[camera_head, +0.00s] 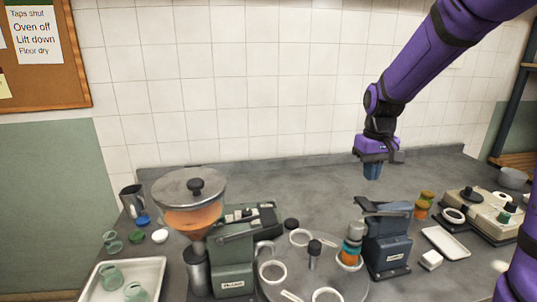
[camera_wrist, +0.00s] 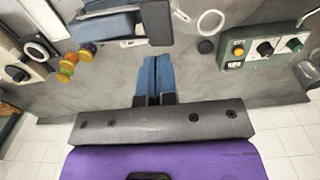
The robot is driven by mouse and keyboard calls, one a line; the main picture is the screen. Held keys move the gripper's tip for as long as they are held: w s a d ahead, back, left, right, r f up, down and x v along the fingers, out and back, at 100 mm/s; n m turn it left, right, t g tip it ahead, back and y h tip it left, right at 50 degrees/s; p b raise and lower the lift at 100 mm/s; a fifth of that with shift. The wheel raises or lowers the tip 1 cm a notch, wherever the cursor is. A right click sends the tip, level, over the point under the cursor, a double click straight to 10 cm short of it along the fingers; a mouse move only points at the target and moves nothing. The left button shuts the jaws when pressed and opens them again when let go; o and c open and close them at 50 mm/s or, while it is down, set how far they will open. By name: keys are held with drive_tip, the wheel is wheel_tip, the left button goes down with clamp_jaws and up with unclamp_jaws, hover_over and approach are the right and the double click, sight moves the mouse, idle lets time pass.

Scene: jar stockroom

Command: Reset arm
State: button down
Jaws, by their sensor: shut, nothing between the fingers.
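My purple arm reaches in from the upper right in the head view. My gripper (camera_head: 372,171) hangs above the grey counter (camera_head: 300,180), pointing down, with its blue fingers together and nothing between them. In the wrist view my gripper (camera_wrist: 154,62) shows as two blue fingers side by side, touching no object. Below and in front of it in the head view stands a dark blue press-like machine (camera_head: 387,245), which also shows at the top of the wrist view (camera_wrist: 108,27).
A green machine (camera_head: 235,262) with an orange-filled hopper (camera_head: 194,218) stands left of centre. A round turntable (camera_head: 350,285) holds white rings and a stack of coloured pieces. Small jars (camera_head: 422,208) and a beige unit (camera_head: 485,213) are at right. A tray (camera_head: 95,292) is front left. The back counter is clear.

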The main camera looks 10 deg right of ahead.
drive_tip(key=s+a+r+t, duration=0.2)
drive_tip(key=s+r, duration=0.3)
drive_tip(key=s, duration=0.7)
drive_tip(key=s+a+r+t, duration=0.3)
drive_tip(key=s+r, duration=0.3)
drive_tip(key=s, duration=0.5)
drive_tip(key=shift+s+a+r, duration=0.3)
drive_tip(key=shift+s+a, duration=0.05)
drive_tip(key=shift+a, duration=0.3)
idle(0.5)
